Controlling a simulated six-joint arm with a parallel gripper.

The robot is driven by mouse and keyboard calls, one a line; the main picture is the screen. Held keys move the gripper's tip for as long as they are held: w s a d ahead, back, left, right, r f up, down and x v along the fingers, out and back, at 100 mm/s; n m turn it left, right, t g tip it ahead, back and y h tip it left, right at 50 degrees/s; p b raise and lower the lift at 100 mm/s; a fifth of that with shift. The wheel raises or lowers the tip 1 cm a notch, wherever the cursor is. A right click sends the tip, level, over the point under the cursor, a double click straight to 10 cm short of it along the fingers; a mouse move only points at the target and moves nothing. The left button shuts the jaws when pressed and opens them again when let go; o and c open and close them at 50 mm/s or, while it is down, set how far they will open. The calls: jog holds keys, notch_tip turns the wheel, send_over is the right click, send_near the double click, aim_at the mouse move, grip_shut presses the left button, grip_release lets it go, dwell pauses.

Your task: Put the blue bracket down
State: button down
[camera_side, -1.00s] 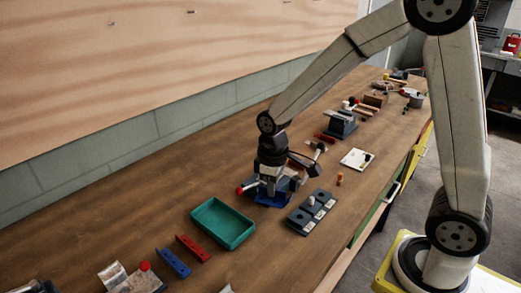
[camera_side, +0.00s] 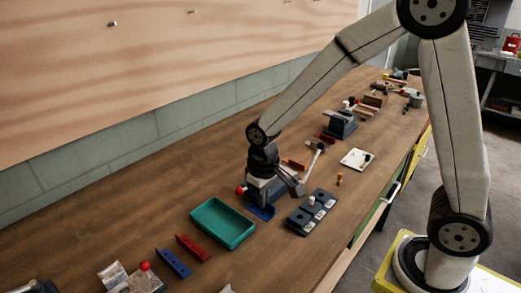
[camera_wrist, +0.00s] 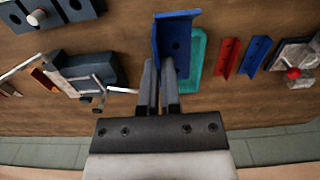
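My gripper (camera_wrist: 158,65) is shut on a blue angle bracket (camera_wrist: 176,38), which stands out past the fingertips in the wrist view. In the side view the held bracket (camera_side: 262,211) shows low beneath my wrist, between the green tray and the dark block. I cannot tell whether it touches the bench or hangs just above it. My fingers are mostly hidden in the side view. The green tray (camera_side: 222,223) is just left of the bracket; part of it (camera_wrist: 198,52) shows behind the bracket in the wrist view.
A second blue bracket (camera_side: 173,262) and a red bracket (camera_side: 193,247) lie left of the tray. A dark block with holes (camera_side: 312,212) lies to the right. A grey vise (camera_wrist: 88,72) stands close beside my gripper. Bare wood bench (camera_side: 140,225) lies behind the tray.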

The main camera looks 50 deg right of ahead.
jog(key=w+f, duration=0.4)
jog(key=w, duration=0.4)
send_over(225, 221)
jog(key=shift+s+f, duration=0.2)
jog(key=shift+f, duration=1.05)
jog(key=shift+s+f, duration=0.15)
jog(key=shift+f, duration=1.1)
jog(key=shift+w+f, duration=0.2)
jog(key=shift+f, duration=1.6)
jog(key=shift+f, duration=0.1)
jog(key=c, duration=0.8)
grip_release()
